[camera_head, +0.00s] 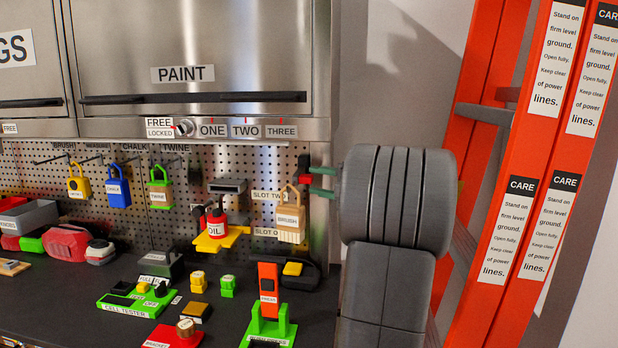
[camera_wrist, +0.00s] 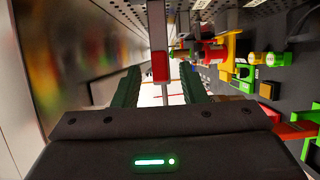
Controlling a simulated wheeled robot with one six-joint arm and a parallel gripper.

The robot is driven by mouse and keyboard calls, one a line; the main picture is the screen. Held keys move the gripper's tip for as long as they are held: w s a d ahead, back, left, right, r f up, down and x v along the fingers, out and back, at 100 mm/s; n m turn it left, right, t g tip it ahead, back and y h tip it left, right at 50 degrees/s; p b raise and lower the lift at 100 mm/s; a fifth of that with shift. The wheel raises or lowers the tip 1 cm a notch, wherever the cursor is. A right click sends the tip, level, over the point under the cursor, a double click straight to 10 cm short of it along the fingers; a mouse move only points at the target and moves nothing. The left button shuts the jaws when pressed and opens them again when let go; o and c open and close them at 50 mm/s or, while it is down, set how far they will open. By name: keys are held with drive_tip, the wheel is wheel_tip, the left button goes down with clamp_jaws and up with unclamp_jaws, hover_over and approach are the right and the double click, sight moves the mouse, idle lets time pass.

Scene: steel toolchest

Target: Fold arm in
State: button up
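My gripper (camera_head: 311,181) is at the right end of the pegboard, its green fingers pointing left from my grey arm. In the wrist view my gripper (camera_wrist: 160,76) has its two green fingers spread apart, with nothing held between them. A small red block (camera_wrist: 160,66) on a grey bar shows in the gap, with clear space on both sides. In the head view the red block (camera_head: 304,170) is just left of the fingertips. My arm is bent beside the bench, and its lower part is out of frame.
A brush (camera_head: 290,222) hangs just below left of the fingers. An orange ladder (camera_head: 530,180) stands close right of my arm. The bench (camera_head: 220,310) holds several tools, including a green and orange stand (camera_head: 268,310). A steel PAINT cabinet (camera_head: 200,50) is above.

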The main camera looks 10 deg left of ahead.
sight(308, 175)
drive_tip(key=shift+x, duration=1.85)
clamp_jaws()
drive_tip(key=shift+s+a+f+m+t+h+b, duration=0.15)
drive_tip(key=shift+a+m+t+h+b, duration=0.15)
drive_tip(key=shift+t+b, duration=0.2)
drive_tip(key=shift+s+a+m+t+h+b, duration=0.1)
drive_tip(key=shift+a+m+t+h+b, duration=0.15)
drive_tip(key=shift+m+t+b, duration=0.2)
drive_tip(key=shift+a+m+t+h+b, duration=0.4)
drive_tip(key=shift+m+t+h+b, duration=0.3)
drive_tip(key=shift+t, duration=0.35)
unclamp_jaws()
drive_tip(key=shift+d, duration=0.1)
